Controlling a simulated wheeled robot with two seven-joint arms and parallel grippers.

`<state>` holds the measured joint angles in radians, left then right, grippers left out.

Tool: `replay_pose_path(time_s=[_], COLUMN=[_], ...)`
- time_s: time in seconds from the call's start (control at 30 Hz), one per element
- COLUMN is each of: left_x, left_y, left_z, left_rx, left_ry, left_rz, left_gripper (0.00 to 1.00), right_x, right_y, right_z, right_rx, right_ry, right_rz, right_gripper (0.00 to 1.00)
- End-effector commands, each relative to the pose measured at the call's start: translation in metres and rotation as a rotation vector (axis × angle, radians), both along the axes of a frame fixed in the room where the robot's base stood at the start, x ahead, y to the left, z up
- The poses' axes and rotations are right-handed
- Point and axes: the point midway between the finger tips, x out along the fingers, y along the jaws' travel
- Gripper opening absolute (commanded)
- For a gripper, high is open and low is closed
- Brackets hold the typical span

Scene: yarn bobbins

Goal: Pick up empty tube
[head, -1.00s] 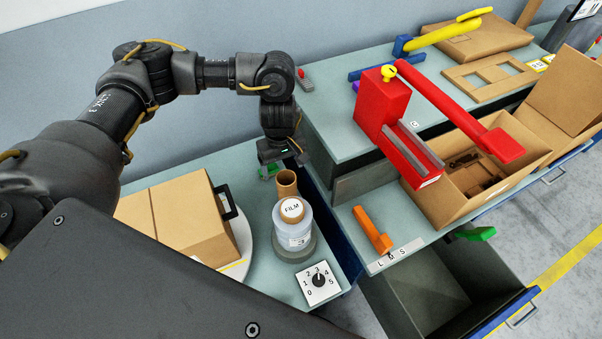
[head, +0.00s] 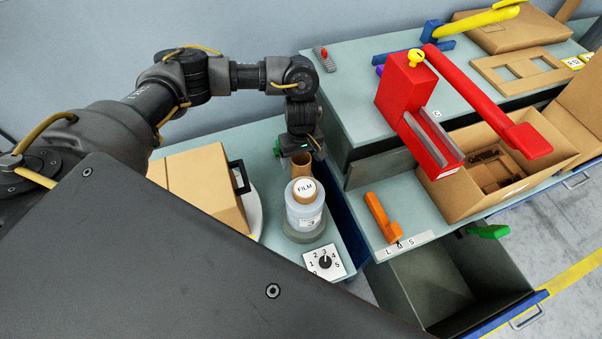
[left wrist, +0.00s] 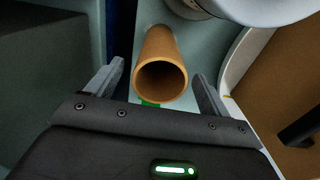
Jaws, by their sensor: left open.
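The empty tube (head: 301,162) is a brown cardboard cylinder standing upright on the grey-green table, behind the film roll (head: 304,207). My left gripper (head: 299,158) is above it, pointing down, and hides part of it in the head view. In the left wrist view the tube (left wrist: 161,78) shows its open, hollow end between the two spread fingers of my left gripper (left wrist: 158,90). There is visible space on both sides of the tube. My right gripper is not in view.
A cardboard box (head: 203,184) on a white turntable stands left of the film roll. A dial plate (head: 324,262) lies in front. To the right are an orange handle (head: 381,217), a red lever device (head: 408,90) and an open carton (head: 545,190).

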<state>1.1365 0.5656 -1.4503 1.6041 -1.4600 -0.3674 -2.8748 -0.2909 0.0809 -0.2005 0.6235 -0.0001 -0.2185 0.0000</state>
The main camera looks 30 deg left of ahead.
Motion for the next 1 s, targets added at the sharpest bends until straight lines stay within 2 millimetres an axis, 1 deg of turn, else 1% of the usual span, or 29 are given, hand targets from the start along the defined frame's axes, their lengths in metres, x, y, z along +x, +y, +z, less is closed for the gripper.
replay_pose_path(time_s=[0.03, 0.13, 0.23, 0.33, 0.57, 1.0], left_x=[-0.002, -0.002, -0.001, 0.0, 0.0, 0.0], left_y=[0.0, -0.001, -0.001, 0.0, 0.0, 0.0], left_z=[-0.008, -0.022, -0.035, -0.04, -0.041, -0.04], left_rx=[0.0, -0.001, -0.001, 0.0, 0.0, 0.0], left_ry=[0.006, 0.006, 0.003, 0.001, 0.0, 0.0], left_rz=[0.004, 0.005, 0.003, 0.002, 0.001, 0.001], left_gripper=[0.81, 0.81, 0.81, 0.81, 0.81, 0.23], right_x=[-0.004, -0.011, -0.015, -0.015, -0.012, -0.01], right_y=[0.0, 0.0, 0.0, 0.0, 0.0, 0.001], right_z=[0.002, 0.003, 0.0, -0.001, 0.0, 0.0], right_rx=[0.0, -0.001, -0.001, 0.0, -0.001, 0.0], right_ry=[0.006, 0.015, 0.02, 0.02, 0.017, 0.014], right_rz=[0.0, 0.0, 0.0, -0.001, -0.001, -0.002], right_gripper=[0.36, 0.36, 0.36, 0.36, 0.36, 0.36])
